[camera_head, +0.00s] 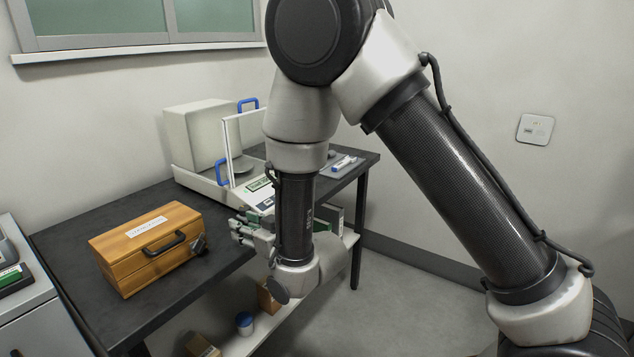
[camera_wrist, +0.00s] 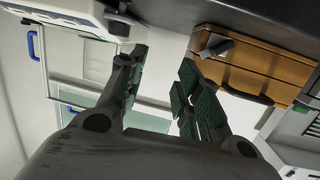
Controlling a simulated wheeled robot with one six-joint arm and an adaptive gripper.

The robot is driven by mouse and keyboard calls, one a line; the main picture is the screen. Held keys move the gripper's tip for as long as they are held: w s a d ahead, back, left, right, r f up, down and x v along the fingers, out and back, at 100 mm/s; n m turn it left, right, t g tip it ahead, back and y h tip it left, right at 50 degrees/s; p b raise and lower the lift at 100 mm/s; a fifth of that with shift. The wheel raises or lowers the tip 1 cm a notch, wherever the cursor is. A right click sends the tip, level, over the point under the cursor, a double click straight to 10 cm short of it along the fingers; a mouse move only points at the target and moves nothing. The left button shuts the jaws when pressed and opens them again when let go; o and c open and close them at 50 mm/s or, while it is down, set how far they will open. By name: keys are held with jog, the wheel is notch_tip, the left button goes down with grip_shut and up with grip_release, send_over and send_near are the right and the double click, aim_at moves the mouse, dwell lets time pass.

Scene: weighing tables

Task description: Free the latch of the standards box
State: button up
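The standards box (camera_head: 130,262) is a closed wooden case with a white label on its lid and a dark handle (camera_head: 164,244) on its front. A dark latch (camera_head: 198,245) sits at the right end of its front. In the wrist view the box (camera_wrist: 260,75) is at the upper right, with the latch (camera_wrist: 217,48) near its left end. My gripper (camera_head: 236,232) is to the right of the box, apart from it. The wrist view shows its green-padded fingers (camera_wrist: 163,70) spread, with nothing between them. Whether the latch is fastened is too small to tell.
A balance (camera_head: 225,190) with an open glass shield and blue handles stands behind my gripper on the dark table (camera_head: 75,225). A grey cabinet (camera_head: 40,320) is at the left. A lower shelf (camera_head: 262,338) holds small boxes and a blue-lidded jar (camera_head: 244,321).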

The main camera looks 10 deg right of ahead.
jog(key=w+d+r+m+g+h, duration=0.1)
jog(key=d+r, duration=0.3)
jog(key=d, duration=0.4)
jog(key=w+d+r+m+h, duration=0.2)
jog(key=w+d+r+h, duration=0.1)
jog(key=d, duration=0.6)
notch_tip(320, 180, up, 2)
jog(key=shift+w+d+g+h, duration=0.15)
jog(key=shift+w+g+h, duration=0.1)
jog(key=shift+g+h, duration=0.25)
jog(key=shift+c, duration=0.4)
